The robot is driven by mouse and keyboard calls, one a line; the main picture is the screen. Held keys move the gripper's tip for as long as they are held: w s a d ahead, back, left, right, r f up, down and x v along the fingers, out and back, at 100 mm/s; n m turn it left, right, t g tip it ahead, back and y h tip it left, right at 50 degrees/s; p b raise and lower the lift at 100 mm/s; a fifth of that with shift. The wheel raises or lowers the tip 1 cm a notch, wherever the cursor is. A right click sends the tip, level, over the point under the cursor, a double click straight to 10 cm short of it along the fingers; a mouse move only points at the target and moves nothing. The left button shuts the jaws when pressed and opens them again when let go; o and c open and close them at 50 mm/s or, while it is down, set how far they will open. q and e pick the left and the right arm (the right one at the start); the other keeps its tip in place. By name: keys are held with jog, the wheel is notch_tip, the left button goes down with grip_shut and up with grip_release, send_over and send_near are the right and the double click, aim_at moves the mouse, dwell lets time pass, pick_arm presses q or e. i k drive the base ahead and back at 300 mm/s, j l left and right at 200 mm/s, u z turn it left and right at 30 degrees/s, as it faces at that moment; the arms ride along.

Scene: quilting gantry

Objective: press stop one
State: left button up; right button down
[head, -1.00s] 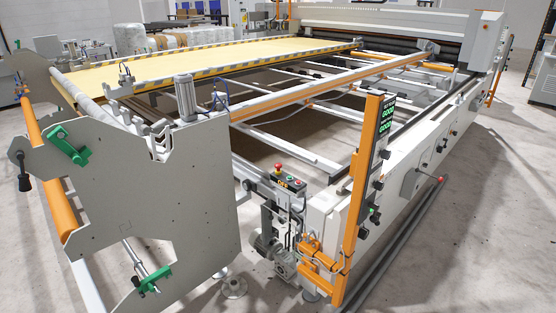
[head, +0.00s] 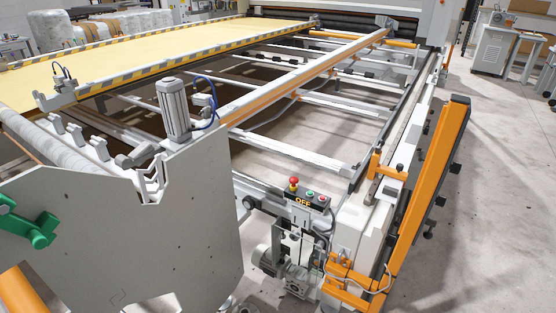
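A small dark control box (head: 325,206) sits at the near corner of the machine frame, right of the big grey side plate. On its top are a red mushroom button (head: 294,183) on the left, a small green button (head: 310,194) and a small red button (head: 322,198). Its front has a lit yellow "OFF" label (head: 302,202). Neither of my grippers is in view, and nothing covers the box.
The grey side plate (head: 190,215) with a green handle (head: 32,230) fills the lower left. An orange post (head: 430,195) with dark controls leans at the right. A motor (head: 296,278) hangs below the box. Bare concrete floor (head: 490,210) lies to the right.

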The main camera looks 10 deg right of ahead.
aim_at(294, 180)
jog(key=i+j, duration=0.1)
jog(key=i, duration=0.35)
jog(key=i+z, duration=0.15)
jog(key=i, duration=0.35)
jog(key=i+j, duration=0.2)
jog(key=i, duration=0.25)
jog(key=l+z, duration=0.05)
